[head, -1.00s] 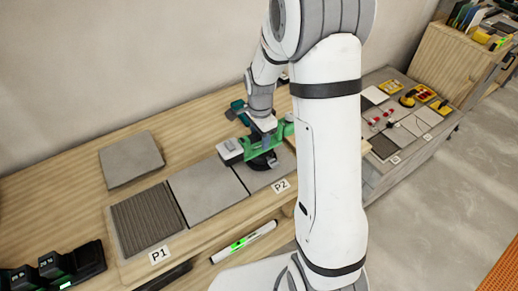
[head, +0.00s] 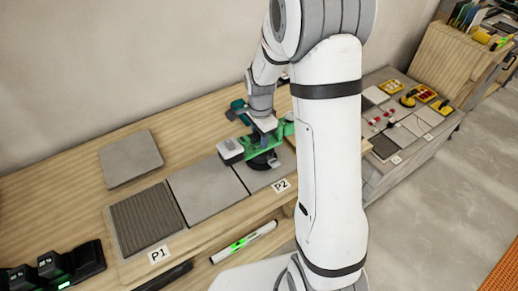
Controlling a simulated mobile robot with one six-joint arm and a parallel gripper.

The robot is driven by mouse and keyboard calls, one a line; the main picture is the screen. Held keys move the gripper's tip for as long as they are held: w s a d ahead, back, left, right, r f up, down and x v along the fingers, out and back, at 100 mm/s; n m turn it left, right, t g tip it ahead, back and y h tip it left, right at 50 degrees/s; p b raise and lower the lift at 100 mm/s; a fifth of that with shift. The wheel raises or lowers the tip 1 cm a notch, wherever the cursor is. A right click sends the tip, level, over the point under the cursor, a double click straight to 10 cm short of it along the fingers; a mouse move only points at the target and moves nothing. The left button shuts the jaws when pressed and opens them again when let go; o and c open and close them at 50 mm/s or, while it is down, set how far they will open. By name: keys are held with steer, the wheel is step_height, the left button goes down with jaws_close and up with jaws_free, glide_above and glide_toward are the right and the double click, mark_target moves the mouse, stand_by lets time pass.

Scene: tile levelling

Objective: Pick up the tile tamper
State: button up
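The tile tamper appears to be the green tool (head: 262,145) with a pale block at its left end and a dark round base. It stands on or just above the grey tile by the P2 label (head: 280,186). My gripper (head: 264,125) is right at the top of the tool, coming down from above. Its fingers are too small and too hidden to tell whether they are closed on the handle. My arm hides what lies just right of the tool.
A flat grey tile (head: 206,188) lies left of the tool. A ridged bed (head: 147,220) is by the P1 label. A loose tile (head: 131,158) lies behind. A teal item (head: 238,110) is close behind my gripper. A green-lit level (head: 244,242) is at the front edge.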

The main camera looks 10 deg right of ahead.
jaws_close()
steer(key=shift+r, duration=0.15)
steer(key=shift+r+p, duration=0.25)
steer(key=shift+p, duration=0.2)
step_height(320, 180, up, 10)
steer(key=shift+f+b, duration=0.1)
steer(key=shift+b, duration=0.45)
step_height(320, 180, up, 6)
steer(key=p, duration=0.4)
steer(key=shift+f, duration=0.15)
